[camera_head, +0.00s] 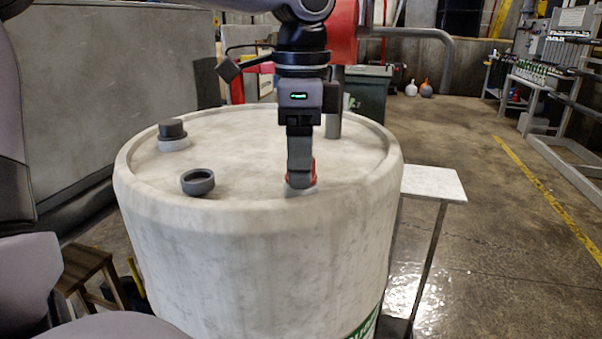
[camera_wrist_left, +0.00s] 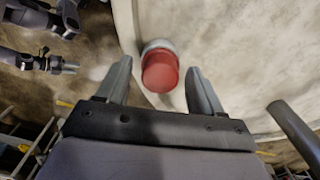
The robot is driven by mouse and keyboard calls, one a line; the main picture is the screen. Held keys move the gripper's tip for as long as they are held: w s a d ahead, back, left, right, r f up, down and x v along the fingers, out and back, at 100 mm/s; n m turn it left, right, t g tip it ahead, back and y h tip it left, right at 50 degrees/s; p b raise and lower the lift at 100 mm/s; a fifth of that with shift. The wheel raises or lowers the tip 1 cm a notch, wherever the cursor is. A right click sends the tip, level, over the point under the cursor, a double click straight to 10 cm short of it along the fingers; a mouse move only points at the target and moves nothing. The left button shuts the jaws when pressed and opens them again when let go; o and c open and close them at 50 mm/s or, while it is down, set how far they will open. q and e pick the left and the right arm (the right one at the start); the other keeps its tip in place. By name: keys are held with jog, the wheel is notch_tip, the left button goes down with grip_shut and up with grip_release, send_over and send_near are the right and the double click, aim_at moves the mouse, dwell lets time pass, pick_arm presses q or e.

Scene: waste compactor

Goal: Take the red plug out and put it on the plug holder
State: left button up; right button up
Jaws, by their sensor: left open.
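The red plug (camera_wrist_left: 160,72) sits in a light grey socket (camera_wrist_left: 158,46) on the drum top near its front rim. In the head view the red plug (camera_head: 312,172) is mostly hidden behind my left gripper (camera_head: 300,180). In the wrist view my left gripper (camera_wrist_left: 158,85) is open, with one finger on each side of the plug and visible gaps between. The plug holder is likely the empty dark grey ring (camera_head: 198,182) on the drum top, left of the gripper.
The large pale drum (camera_head: 260,250) has a raised rim. A dark plug (camera_head: 172,130) sits in a socket at the back left, and a grey post (camera_head: 333,124) stands behind my gripper. A small white side table (camera_head: 432,183) is on the right.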

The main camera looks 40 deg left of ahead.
pick_arm(q)
jog(key=m+p, duration=0.1)
jog(key=m, duration=0.3)
jog(key=shift+m, duration=0.3)
jog(key=m+p, duration=0.1)
jog(key=m, duration=0.4)
jog(key=shift+m, duration=0.4)
jog(key=shift+m+p, duration=0.4)
jog(key=shift+m, duration=0.8)
jog(key=m, duration=0.2)
jog(key=shift+m, duration=0.4)
jog(key=shift+r+m+p, duration=0.1)
jog(key=shift+m+p, duration=0.4)
jog(key=shift+m, duration=0.4)
jog(key=m, duration=0.3)
jog(key=shift+p, duration=0.3)
